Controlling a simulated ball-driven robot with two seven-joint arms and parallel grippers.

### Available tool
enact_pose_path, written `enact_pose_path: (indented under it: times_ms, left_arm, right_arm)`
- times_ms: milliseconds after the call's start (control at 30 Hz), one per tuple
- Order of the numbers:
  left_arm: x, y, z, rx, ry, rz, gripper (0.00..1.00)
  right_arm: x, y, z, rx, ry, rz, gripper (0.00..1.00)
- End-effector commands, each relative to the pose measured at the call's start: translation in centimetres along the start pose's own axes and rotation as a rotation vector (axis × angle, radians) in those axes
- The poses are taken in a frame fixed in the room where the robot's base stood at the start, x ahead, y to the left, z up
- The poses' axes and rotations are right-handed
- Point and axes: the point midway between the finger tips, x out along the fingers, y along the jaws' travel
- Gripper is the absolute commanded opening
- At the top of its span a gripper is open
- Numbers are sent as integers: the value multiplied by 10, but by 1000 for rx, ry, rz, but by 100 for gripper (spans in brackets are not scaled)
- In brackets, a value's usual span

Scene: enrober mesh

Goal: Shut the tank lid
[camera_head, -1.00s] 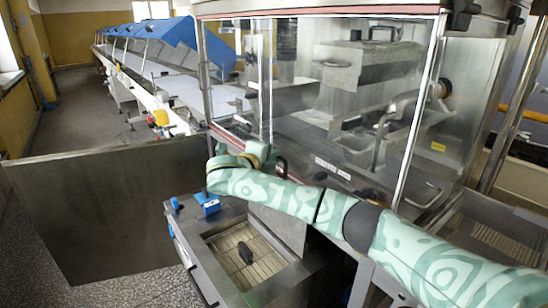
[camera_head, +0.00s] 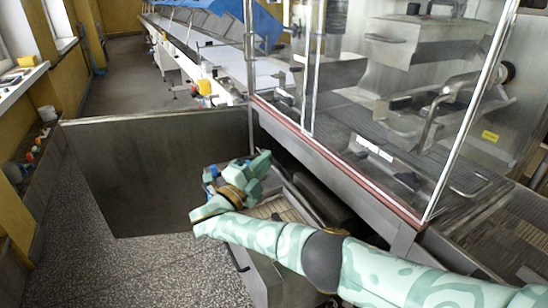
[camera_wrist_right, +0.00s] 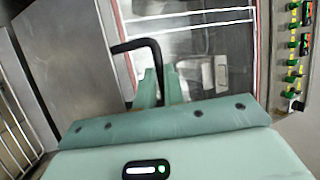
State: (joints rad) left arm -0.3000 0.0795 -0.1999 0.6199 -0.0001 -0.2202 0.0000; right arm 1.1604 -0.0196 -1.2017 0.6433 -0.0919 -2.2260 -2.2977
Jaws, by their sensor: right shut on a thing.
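The grey metal tank (camera_head: 250,262) stands low in front of the machine in the head view. Its opening shows a pale slatted grid (camera_head: 270,208) inside, partly covered by my right arm. A grey metal panel, which looks like the lid (camera_wrist_right: 70,65), fills the left of the right wrist view. A black bent handle (camera_wrist_right: 138,45) runs from its edge to between my fingers. My right gripper (camera_wrist_right: 160,82) is shut on this handle; in the head view the gripper (camera_head: 250,175) is above the tank and hides the grip. The lid's exact tilt is hard to tell. My left gripper is out of view.
A clear-walled machine housing (camera_head: 400,120) rises behind and right of the tank. A large dark metal panel (camera_head: 160,175) stands upright at left. A conveyor with blue covers (camera_head: 260,20) runs into the distance. Speckled floor (camera_head: 100,265) is free at front left.

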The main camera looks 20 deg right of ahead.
Motion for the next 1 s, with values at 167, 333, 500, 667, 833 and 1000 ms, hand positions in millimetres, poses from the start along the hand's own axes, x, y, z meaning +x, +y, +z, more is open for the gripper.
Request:
enact_pose_path:
  times_ms: [167, 333, 500, 667, 833, 1000]
  left_arm:
    - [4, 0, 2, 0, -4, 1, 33]
    - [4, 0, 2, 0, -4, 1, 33]
    - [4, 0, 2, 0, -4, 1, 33]
    - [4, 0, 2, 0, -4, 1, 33]
    - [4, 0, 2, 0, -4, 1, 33]
    - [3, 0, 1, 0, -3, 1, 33]
  right_arm:
    - [-7, 4, 3, -11, 0, -23, 0]
    - [-7, 3, 3, -12, 0, -27, 0]
    - [-7, 3, 3, -12, 0, -27, 0]
    - [-7, 3, 3, -12, 1, -27, 32]
    - [-7, 2, 3, -12, 1, -27, 32]
    - [-14, 3, 3, -12, 0, -26, 32]
